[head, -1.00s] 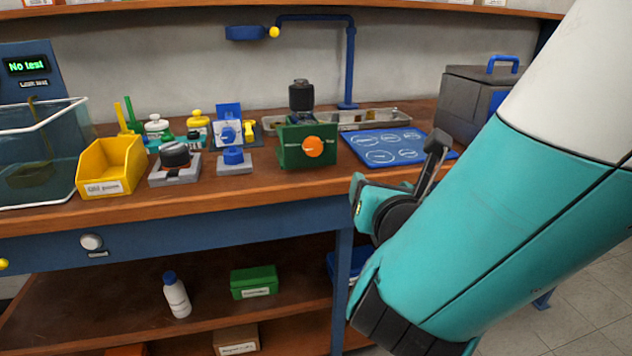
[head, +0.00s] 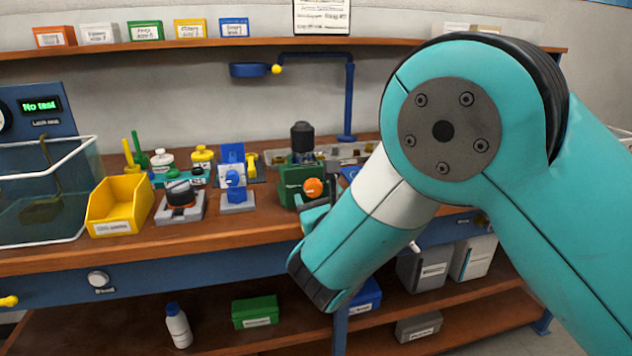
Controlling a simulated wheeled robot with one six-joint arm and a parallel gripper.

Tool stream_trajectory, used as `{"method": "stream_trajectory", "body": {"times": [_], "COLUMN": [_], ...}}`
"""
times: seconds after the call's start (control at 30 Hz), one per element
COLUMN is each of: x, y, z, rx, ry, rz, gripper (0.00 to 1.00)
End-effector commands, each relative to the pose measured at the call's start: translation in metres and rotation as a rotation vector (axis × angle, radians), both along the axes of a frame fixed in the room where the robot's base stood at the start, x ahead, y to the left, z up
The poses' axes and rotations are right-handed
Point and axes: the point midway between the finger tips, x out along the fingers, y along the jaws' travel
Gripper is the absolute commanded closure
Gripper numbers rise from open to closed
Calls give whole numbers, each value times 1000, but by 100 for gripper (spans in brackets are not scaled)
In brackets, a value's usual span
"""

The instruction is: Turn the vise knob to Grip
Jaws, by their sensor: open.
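The green vise (head: 289,190) stands near the front edge of the bench, with a round orange knob (head: 313,187) on its front face. A black cylindrical part (head: 302,137) sits upright at its top. The marks around the knob are too small to read. My gripper (head: 326,199) is open, just right of and below the knob in the picture. My arm hides most of it and part of the vise's right side. I cannot tell whether a finger touches the knob.
Left of the vise are a blue part on a grey block (head: 238,206), a black-topped fixture (head: 181,202), a yellow bin (head: 119,205) and a clear tank (head: 42,200). A metal tray (head: 350,152) lies behind. A blue pipe (head: 350,100) rises at the back.

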Motion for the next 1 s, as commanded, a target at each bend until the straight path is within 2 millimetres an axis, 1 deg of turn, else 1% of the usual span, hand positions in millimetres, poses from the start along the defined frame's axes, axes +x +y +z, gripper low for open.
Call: {"method": "stream_trajectory", "body": {"times": [0.03,0.2,0.33,0.57,0.67,0.7,0.8,1.0], "x": [9,26,31,31,31,31,31,31], "y": [1,7,9,9,9,9,9,9], "z": [3,1,0,0,0,0,0,0], "rx": [3,1,0,0,0,0,0,8], "ry": [-2,0,0,0,1,0,0,2], "rz": [-3,-2,-1,0,0,0,0,1], "gripper": [33,33,33,33,53,63,82,82]}}
